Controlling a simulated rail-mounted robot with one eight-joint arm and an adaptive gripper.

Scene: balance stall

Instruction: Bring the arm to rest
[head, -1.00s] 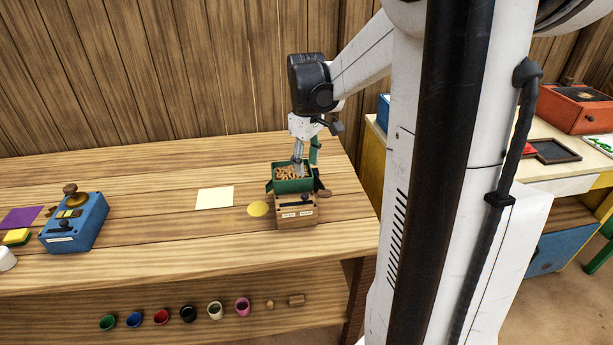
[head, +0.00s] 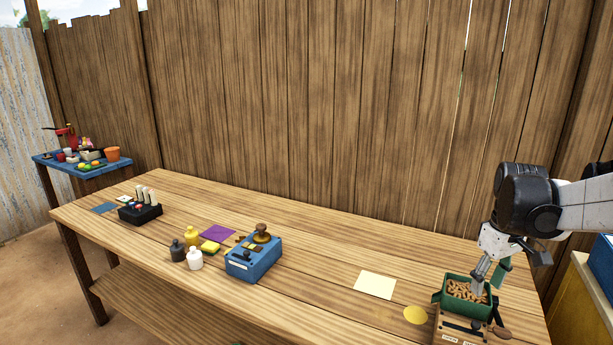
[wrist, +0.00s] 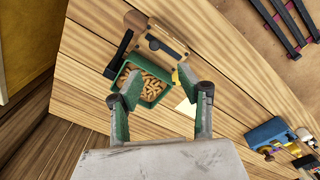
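My gripper (head: 489,272) is at the right end of the wooden table (head: 330,265), pointing down over a green tray (head: 439,298) of brown nut-like pieces. The green tray (wrist: 152,108) shows beyond and between the fingertips there. Whether a finger touches the tray is hard to tell.
Beside the tray lie a yellow disc (head: 415,315) and a cream sheet (head: 375,285). A blue box with a knob (head: 253,263), small bottles (head: 186,250) and a black holder (head: 140,214) stand farther left. A plank wall (head: 330,110) runs behind the table.

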